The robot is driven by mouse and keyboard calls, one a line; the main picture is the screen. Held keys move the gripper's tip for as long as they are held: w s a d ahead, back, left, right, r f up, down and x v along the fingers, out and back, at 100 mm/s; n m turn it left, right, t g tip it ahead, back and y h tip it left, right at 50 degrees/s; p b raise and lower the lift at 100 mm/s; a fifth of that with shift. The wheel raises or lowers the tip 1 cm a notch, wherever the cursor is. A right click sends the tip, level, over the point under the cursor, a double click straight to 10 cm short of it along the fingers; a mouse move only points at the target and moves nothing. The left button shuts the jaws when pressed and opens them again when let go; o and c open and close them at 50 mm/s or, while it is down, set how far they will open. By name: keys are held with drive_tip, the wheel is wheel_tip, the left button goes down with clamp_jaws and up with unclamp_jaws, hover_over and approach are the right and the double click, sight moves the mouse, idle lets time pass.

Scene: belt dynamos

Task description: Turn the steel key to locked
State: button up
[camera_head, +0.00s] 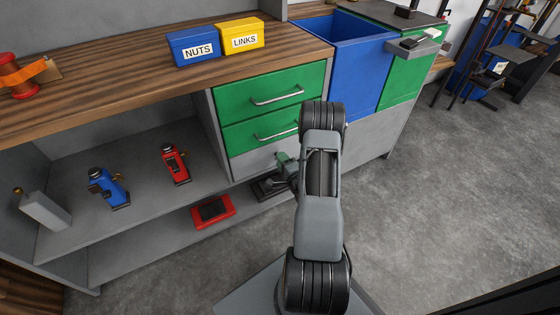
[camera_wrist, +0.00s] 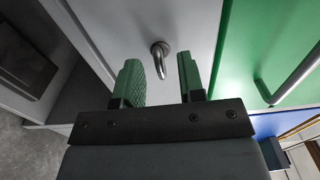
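The steel key (camera_wrist: 159,52) is a small curved metal piece standing out from the pale grey panel (camera_wrist: 192,22). In the wrist view it lies between the two green finger pads, near their tips, with a gap on both sides. My gripper (camera_wrist: 160,76) is open and empty, pointing at the panel. In the head view my gripper (camera_head: 285,166) is in front of the grey panel (camera_head: 258,158) under the green drawers. The key cannot be made out there; my arm and gripper hide part of that area.
Two green drawers (camera_head: 258,104) with bar handles are above the panel; one handle (camera_wrist: 292,78) is right of my gripper in the wrist view. An open shelf at left holds blue (camera_head: 107,188) and red (camera_head: 175,164) devices. A red tray (camera_head: 213,211) is lower.

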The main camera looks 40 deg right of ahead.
drive_tip(key=shift+w, duration=0.65)
clamp_jaws()
